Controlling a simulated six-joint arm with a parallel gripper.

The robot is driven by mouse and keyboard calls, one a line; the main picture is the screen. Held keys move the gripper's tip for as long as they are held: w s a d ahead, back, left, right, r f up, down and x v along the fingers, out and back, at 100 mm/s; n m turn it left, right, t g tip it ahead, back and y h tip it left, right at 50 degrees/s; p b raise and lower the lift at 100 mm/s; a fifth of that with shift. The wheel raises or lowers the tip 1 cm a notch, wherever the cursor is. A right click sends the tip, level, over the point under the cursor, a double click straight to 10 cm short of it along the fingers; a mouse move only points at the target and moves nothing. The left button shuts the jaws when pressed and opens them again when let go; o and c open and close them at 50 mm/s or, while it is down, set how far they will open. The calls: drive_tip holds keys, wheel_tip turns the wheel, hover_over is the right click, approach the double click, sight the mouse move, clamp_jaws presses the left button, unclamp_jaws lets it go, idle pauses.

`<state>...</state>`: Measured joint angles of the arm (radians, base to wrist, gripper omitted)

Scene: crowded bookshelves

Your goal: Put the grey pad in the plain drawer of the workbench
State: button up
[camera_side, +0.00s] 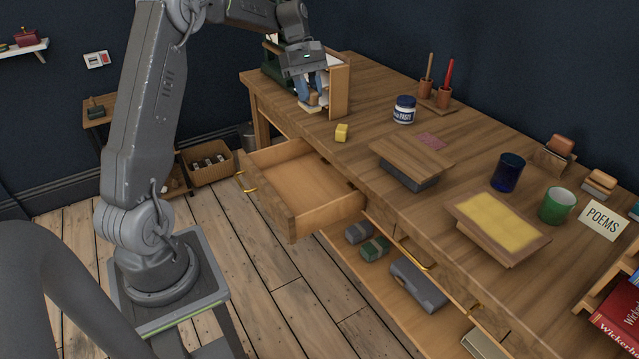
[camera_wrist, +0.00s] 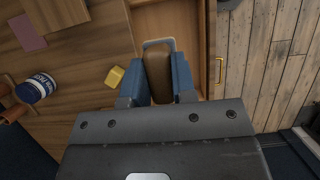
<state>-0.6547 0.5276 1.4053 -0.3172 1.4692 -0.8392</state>
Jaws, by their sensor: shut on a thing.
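My gripper (camera_side: 312,100) is above the far left end of the workbench (camera_side: 365,140), beside an upright wooden stand. Its blue fingers, also in the wrist view (camera_wrist: 160,75), are shut on a rounded brown thing (camera_wrist: 158,70) with a pale grey edge. Whether this is the grey pad I cannot tell. A plain wooden drawer (camera_side: 295,178) of the workbench is pulled out and looks empty. It also shows at the top of the wrist view (camera_wrist: 168,18), ahead of the held thing. A dark grey slab (camera_side: 408,178) lies under a wooden board on the bench.
A yellow block (camera_side: 341,132), paste jar (camera_side: 404,110), blue cup (camera_side: 508,172) and green mug (camera_side: 557,205) stand on the bench. The wooden stand (camera_side: 339,88) is close to my gripper. A lower open drawer holds grey and green boxes (camera_side: 374,248).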

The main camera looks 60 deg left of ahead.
wheel_tip(320, 180, down, 31)
drive_tip(key=shift+f, duration=0.1)
idle(0.4)
drive_tip(key=o, duration=0.8)
